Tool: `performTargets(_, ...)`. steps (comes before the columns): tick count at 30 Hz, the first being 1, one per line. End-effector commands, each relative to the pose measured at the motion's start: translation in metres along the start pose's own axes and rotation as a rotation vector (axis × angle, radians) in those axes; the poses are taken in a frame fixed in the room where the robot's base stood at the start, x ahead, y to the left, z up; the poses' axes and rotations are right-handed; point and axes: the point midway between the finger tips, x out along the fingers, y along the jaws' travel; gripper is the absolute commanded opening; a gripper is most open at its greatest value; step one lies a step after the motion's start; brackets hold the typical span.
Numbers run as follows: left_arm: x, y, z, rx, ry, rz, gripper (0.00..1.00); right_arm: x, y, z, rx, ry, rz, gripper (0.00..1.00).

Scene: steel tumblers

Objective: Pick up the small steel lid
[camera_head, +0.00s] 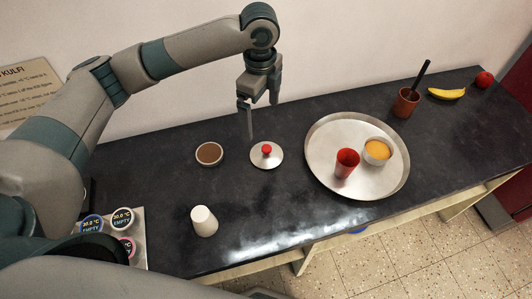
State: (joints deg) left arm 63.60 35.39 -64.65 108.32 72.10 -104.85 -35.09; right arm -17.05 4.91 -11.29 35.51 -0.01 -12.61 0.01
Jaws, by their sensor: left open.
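The small steel lid (259,162) is a round silver disc with a red knob. It lies flat on the dark counter, left of the steel tray. My left gripper (262,120) points down from above, and its fingers are apart with nothing between them. In the picture the longer-looking finger ends just above the lid's upper left edge. I cannot tell whether that fingertip touches anything. My right gripper is not in view.
A brown-filled bowl (209,154) stands left of the lid, a white cup (204,222) nearer. The tray (335,128) holds a red tumbler (346,163) and an orange-filled bowl (377,150). A brown pot (404,103), banana (446,94) and red fruit (483,80) stand far right.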

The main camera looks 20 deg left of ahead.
Motion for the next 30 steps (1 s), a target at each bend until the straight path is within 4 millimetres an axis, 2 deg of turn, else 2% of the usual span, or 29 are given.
performTargets(7, 0.039, 0.002, 0.0, 0.0, -0.001, 0.006, 1.0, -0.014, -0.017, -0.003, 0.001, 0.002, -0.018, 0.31)
performTargets(18, 0.099, 0.001, -0.001, 0.0, -0.001, 0.004, 1.0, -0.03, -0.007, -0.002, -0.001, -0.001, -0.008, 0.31)
performTargets(23, 0.108, 0.0, -0.001, 0.002, -0.001, 0.001, 1.0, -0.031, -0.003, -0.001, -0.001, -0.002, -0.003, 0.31)
performTargets(30, 0.11, 0.0, -0.001, 0.002, -0.001, 0.001, 1.0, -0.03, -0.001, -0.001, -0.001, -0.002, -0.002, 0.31)
